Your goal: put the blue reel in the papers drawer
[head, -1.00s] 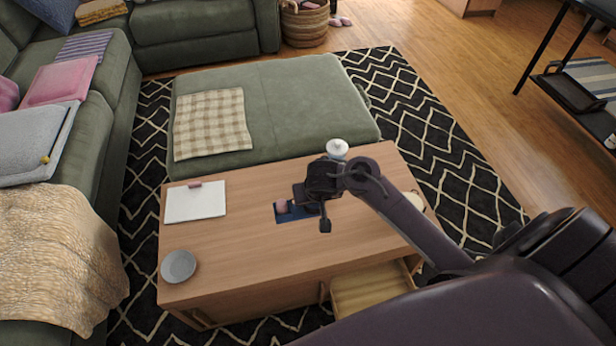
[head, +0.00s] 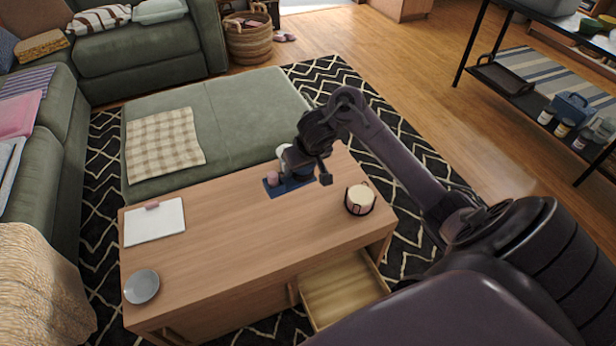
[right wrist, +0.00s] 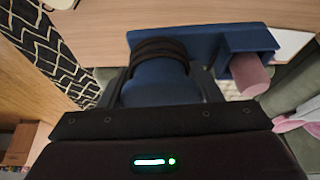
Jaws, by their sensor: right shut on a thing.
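The blue reel (right wrist: 160,85), with dark bands round its upper part, sits between the fingers of my right gripper (head: 298,168). The right gripper is shut on it, beside a blue tray (right wrist: 205,45) that holds a pink cylinder (right wrist: 250,75). In the head view the tray (head: 270,190) is on the wooden table, and the gripper mostly hides the reel. I cannot tell whether the reel is off the tray. The drawer (head: 342,290) at the table's near side is pulled open; its visible floor is bare. My left gripper is out of view.
On the wooden table (head: 225,240) are a candle in a dark holder (head: 360,199), a white pad (head: 154,222) and a grey bowl (head: 141,287). A white object (head: 284,151) is partly behind the gripper. The table's middle is clear. A green ottoman (head: 240,110) adjoins the far side.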

